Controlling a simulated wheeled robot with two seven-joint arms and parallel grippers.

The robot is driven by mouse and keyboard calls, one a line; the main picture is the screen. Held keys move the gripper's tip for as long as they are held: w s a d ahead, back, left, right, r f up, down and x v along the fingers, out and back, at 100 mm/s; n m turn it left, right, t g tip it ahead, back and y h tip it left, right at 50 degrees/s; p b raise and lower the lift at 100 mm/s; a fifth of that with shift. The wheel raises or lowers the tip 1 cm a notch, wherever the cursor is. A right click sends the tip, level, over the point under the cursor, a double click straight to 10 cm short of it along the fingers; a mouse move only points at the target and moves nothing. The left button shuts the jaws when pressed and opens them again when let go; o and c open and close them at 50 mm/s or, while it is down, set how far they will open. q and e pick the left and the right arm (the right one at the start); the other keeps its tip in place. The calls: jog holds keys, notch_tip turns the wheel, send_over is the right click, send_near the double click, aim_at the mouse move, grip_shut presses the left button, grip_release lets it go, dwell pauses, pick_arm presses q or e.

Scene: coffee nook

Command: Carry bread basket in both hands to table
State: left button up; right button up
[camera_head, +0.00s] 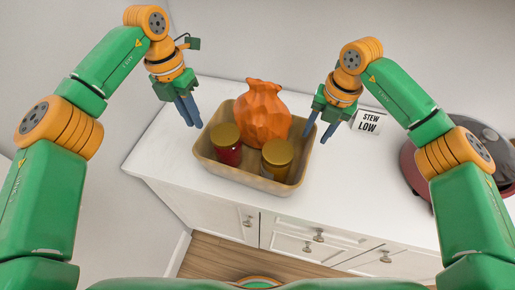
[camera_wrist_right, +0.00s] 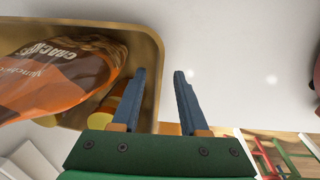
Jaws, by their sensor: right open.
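The bread basket (camera_head: 216,164) is a tan, shallow tray on the white counter. It holds an orange cracker bag (camera_head: 262,108) and two gold-lidded jars, one red (camera_head: 227,148) and one amber (camera_head: 276,160). My left gripper (camera_head: 187,111) is just beyond the basket's left end, apart from it; its finger gap is hard to read. My right gripper (camera_head: 321,127) is open at the basket's right end. In the right wrist view, the basket rim (camera_wrist_right: 158,60) lies between the open fingers (camera_wrist_right: 162,75), one over the inside and one outside; contact cannot be told.
A "STEW LOW" sign (camera_head: 369,121) stands behind and right of my right gripper. A dark red, rounded appliance (camera_head: 412,172) sits at the counter's right. Bare counter (camera_head: 350,190) lies right of the basket. Drawers and wood floor (camera_head: 215,257) are below the front edge.

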aim_at(211, 155)
pick_arm(q)
jog(key=f, duration=0.4)
jog(key=d+f, duration=0.1)
jog(key=f, duration=0.6)
jog(key=shift+s+d+f, duration=0.25)
jog(key=shift+s+f, duration=0.05)
jog(key=shift+f, duration=0.05)
pick_arm(e)
jog(key=f, duration=0.4)
jog(key=a+f, duration=0.1)
jog(key=f, duration=0.2)
jog(key=shift+w, duration=0.15)
pick_arm(q)
grip_shut()
pick_arm(e)
jog(key=c, duration=0.5)
grip_shut()
pick_arm(q)
jog(key=shift+r, duration=0.15)
pick_arm(e)
jog(key=shift+r, duration=0.15)
